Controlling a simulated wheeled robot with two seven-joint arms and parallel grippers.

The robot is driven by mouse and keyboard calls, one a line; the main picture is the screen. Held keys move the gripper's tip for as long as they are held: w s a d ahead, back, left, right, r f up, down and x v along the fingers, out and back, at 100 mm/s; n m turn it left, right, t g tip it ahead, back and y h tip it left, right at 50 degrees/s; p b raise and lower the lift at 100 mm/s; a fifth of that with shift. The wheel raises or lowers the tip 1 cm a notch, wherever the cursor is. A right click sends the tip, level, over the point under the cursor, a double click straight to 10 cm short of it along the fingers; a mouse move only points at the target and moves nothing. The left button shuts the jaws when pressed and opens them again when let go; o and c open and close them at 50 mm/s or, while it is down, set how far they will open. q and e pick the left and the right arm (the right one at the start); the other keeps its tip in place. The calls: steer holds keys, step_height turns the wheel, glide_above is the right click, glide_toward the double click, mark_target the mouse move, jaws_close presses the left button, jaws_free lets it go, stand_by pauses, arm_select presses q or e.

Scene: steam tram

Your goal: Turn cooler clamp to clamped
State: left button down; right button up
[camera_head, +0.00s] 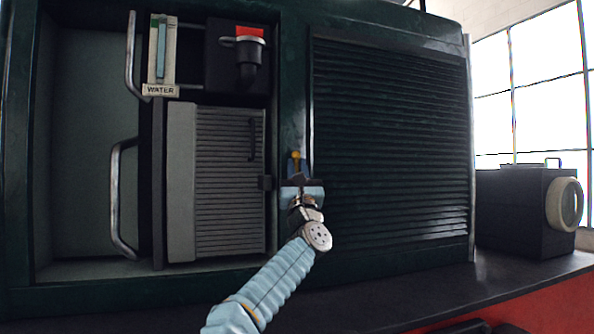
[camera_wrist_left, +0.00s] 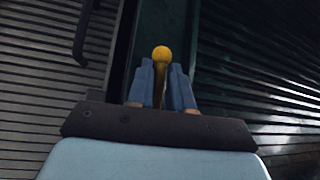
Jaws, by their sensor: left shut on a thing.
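The cooler clamp shows as a yellow knob-ended lever (camera_head: 296,155) on the dark green post between the louvred cooler panel (camera_head: 230,150) and the big slatted grille. In the left wrist view the lever's round yellow knob (camera_wrist_left: 161,52) stands up between the blue fingers. My left gripper (camera_head: 297,167) reaches up to the post and is shut on the lever; its fingers (camera_wrist_left: 160,85) lie on both sides of it, below the knob. The lever's lower part and pivot are hidden by the gripper. My right gripper is not in view.
The slatted grille (camera_head: 390,150) fills the wall to the right. Curved metal handrails (camera_head: 117,200) stand left of the cooler panel. Above it are a WATER gauge (camera_head: 161,55) and a black pipe fitting (camera_head: 248,65). A dark box (camera_head: 515,215) with a round port sits on the ledge at right.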

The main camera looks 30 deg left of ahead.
arm_select(q)
steer(key=n+g+y, duration=0.2)
steer(key=n, duration=0.1)
steer(key=n+g+y, duration=0.2)
steer(key=n, duration=0.1)
steer(key=shift+s+a+f+y+b, duration=0.1)
steer(key=shift+s+a+y+b, duration=0.1)
steer(key=shift+y+b, duration=0.1)
steer(key=n+g+y, duration=0.1)
steer(key=n, duration=0.1)
steer(key=n+g+p, duration=0.1)
steer(key=n+g, duration=0.1)
steer(key=n+g+y, duration=0.1)
steer(key=g, duration=0.1)
steer(key=shift+s+a+n+y, duration=0.2)
steer(key=shift+s+n+y, duration=0.1)
steer(key=shift+n, duration=0.1)
steer(key=shift+s+a+n+g+y+p, duration=0.1)
steer(key=shift+n+g+y+p, duration=0.1)
steer(key=shift+n+g, duration=0.3)
steer(key=shift+s+a+n+g+y+p, duration=0.1)
steer(key=shift+n+g+p, duration=0.1)
steer(key=shift+n+g, duration=0.3)
steer(key=c, duration=1.1)
jaws_free()
steer(key=shift+f, duration=0.1)
steer(key=shift+w, duration=0.1)
